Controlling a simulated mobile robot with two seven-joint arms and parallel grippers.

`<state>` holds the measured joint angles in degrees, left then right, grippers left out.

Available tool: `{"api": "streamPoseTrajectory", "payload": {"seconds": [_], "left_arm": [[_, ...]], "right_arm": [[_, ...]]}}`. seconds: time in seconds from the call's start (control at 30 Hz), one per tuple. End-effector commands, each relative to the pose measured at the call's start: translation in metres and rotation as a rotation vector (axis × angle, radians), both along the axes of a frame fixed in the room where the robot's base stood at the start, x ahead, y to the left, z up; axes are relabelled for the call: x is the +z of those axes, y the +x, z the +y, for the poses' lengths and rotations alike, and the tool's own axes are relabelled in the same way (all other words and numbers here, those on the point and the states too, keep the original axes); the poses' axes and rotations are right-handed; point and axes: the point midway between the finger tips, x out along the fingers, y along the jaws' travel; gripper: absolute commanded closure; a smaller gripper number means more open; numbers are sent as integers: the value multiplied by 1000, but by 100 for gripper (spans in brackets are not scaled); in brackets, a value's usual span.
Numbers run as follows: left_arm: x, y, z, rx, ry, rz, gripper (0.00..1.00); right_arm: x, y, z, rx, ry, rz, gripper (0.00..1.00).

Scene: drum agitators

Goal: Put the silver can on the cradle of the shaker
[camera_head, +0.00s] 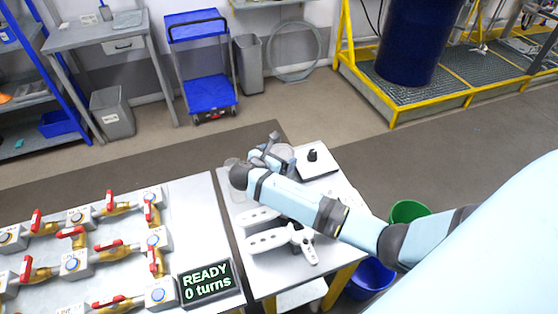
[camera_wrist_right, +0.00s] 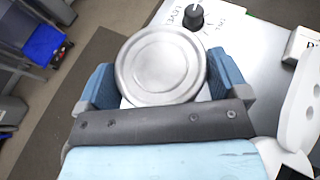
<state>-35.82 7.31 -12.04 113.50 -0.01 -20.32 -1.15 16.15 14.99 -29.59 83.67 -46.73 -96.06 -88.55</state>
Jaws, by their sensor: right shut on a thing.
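The silver can (camera_wrist_right: 161,65) has a round ringed lid and sits between the blue fingers of my right gripper (camera_wrist_right: 162,88). The gripper (camera_head: 270,157) is shut on the can, whose top (camera_head: 284,152) shows partly in the head view, over the far part of the small grey table. I cannot tell whether the can touches the table. White parts with dark holes (camera_head: 268,240), perhaps the shaker's cradle, lie nearer on this table, partly hidden by my arm. They also show at the right edge of the wrist view (camera_wrist_right: 306,110). My left gripper is not in view.
A flat white unit with a black knob (camera_head: 313,155) stands beside the can. A READY display (camera_head: 207,282) and several red-handled valves fill the left table. Green (camera_head: 408,211) and blue (camera_head: 369,279) buckets stand at the right.

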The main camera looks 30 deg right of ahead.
Motion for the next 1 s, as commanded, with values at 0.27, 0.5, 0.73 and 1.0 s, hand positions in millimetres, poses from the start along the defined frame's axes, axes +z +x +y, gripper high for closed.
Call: {"api": "streamPoseTrajectory", "payload": {"seconds": [0.27,0.5,0.73,1.0], "left_arm": [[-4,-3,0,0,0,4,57],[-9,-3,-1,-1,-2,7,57],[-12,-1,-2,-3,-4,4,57],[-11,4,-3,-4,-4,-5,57]], "right_arm": [[35,1,0,0,1,-8,70],[100,2,0,0,1,-10,70],[160,1,-1,-1,0,-9,70],[194,1,-1,-2,-1,-4,70]]}}
